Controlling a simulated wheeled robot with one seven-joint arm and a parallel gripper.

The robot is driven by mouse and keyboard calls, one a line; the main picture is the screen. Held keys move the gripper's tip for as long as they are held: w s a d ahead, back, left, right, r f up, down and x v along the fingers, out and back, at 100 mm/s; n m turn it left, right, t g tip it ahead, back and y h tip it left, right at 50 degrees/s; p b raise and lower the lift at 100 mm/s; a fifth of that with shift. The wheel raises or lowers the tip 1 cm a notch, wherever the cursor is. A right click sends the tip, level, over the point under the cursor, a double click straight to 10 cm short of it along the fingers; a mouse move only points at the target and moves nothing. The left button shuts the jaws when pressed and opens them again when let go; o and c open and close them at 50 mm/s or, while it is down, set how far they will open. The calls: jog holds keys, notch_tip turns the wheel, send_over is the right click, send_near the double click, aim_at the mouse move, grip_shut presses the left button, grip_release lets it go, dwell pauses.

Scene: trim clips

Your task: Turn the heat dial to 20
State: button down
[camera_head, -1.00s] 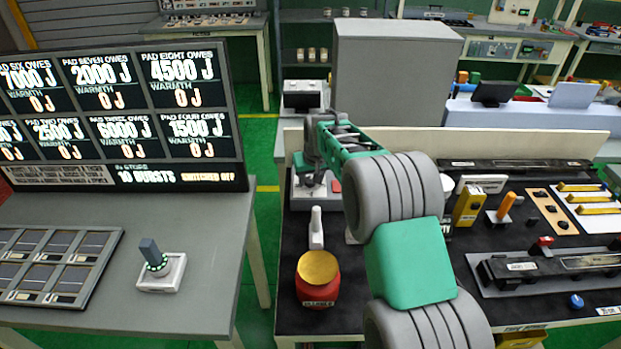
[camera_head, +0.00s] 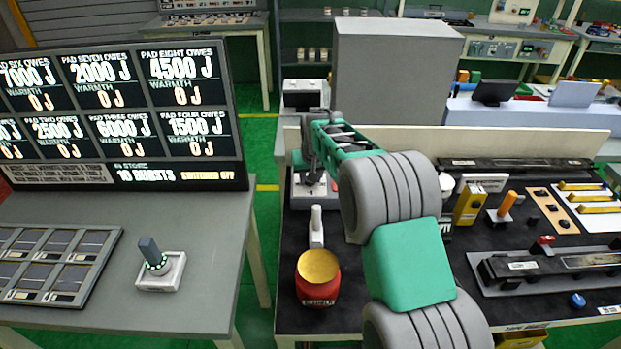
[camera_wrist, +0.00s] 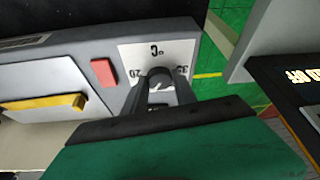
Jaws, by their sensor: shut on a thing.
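The heat dial (camera_wrist: 160,76) is a dark round knob on a white plate (camera_wrist: 134,51) in the wrist view. The plate has a mark that looks like 20 at the left, one at the top and one at the right that I cannot read surely. My gripper (camera_wrist: 161,84) has its two dark fingers on either side of the knob, shut on it. The fingers hide part of the knob, and I cannot tell where its pointer stands. In the head view my gripper (camera_head: 311,178) reaches down at the grey unit's back left; the dial is hidden there.
A red block (camera_wrist: 104,72) and a yellow bar (camera_wrist: 45,103) lie left of the dial in the wrist view. In the head view a red jar (camera_head: 318,284) stands in front, and a large grey box (camera_head: 395,75) behind. A display (camera_head: 120,110) reads "switched off".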

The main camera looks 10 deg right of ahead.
jog(key=m+h+b, duration=0.1)
jog(key=m, duration=0.2)
jog(key=shift+a+f, duration=0.1)
jog(key=shift+a, duration=0.05)
jog(key=m+h, duration=0.1)
jog(key=m, duration=0.1)
jog(key=shift+m, duration=0.4)
jog(key=shift+w+a+r+m+g+h+p, duration=0.1)
jog(key=shift+m+g+h+p, duration=0.15)
jog(key=shift+m, duration=0.35)
jog(key=shift+r+m+g+h+p, duration=0.15)
jog(key=shift+m+g+h, duration=0.1)
jog(key=shift+m, duration=0.35)
jog(key=shift+f+m+g+h+p, duration=0.1)
jog(key=shift+m+g+h+p, duration=0.25)
jog(key=shift+m+p, duration=0.6)
jog(key=shift+m, duration=0.45)
jog(key=c, duration=1)
grip_release()
